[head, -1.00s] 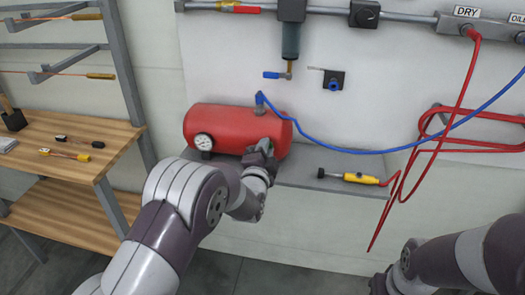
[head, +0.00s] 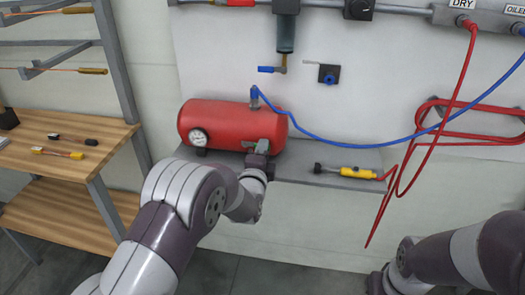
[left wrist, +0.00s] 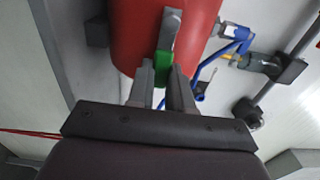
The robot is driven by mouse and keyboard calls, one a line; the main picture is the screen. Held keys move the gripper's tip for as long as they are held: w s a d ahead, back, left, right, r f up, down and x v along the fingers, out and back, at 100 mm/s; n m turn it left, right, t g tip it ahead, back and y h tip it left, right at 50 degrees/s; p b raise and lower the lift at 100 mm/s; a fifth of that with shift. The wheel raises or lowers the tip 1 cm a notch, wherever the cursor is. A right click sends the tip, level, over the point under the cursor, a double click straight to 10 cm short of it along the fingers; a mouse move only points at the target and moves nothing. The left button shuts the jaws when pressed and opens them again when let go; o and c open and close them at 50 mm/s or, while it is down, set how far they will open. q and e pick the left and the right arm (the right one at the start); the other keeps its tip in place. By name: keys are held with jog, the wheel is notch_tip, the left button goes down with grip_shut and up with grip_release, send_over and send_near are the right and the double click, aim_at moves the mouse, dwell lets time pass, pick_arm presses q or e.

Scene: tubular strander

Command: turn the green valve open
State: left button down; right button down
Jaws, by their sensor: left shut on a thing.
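The green valve (left wrist: 163,66) is on the red tank (left wrist: 125,35), between the fingertips of my left gripper (left wrist: 161,80) in the left wrist view. A grey piece extends beyond the green part against the tank. In the head view, my left gripper (head: 258,152) is at the lower right front of the red tank (head: 225,124), and only a speck of green shows there. The gripper is shut on the green valve. My right arm shows at the lower right, but its gripper is out of view.
A pressure gauge (head: 198,137) is on the tank's left end. A blue hose (head: 340,148) runs from the tank's top to the right. A yellow tool (head: 357,172) lies on the grey shelf (head: 300,172). A wooden workbench (head: 62,135) stands at left.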

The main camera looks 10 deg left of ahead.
pick_arm(q)
jog(key=c, duration=1)
grip_release()
jog(key=shift+s, duration=0.1)
jog(key=s, duration=1.2)
jog(key=shift+s+a, duration=0.2)
jog(key=shift+a, duration=0.05)
